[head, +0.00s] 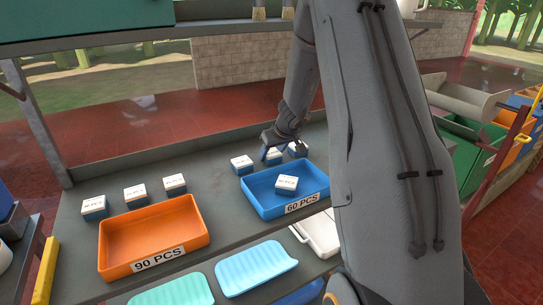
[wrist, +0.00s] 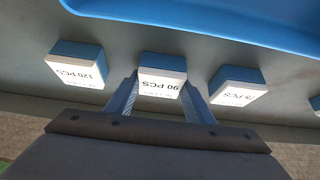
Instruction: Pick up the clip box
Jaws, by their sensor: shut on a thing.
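Small blue-and-white clip boxes stand in a row behind the blue tray. In the wrist view my gripper (wrist: 160,88) has one finger on each side of the middle clip box (wrist: 162,76) and is shut on it. Its label shows upside down, with "PCS" on it. A clip box marked 120 PCS (wrist: 77,68) stands to its left and one marked 75 PCS (wrist: 236,86) to its right, both apart from the fingers. In the head view my gripper (head: 276,150) is over this row, and the held box is mostly hidden behind it.
The blue 60 PCS tray (head: 318,181) lies just in front, with one clip box (head: 286,184) inside. The orange 90 PCS tray (head: 118,262) is empty, with several clip boxes (head: 135,195) behind it. Grey counter (head: 215,190) between the trays is bare.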

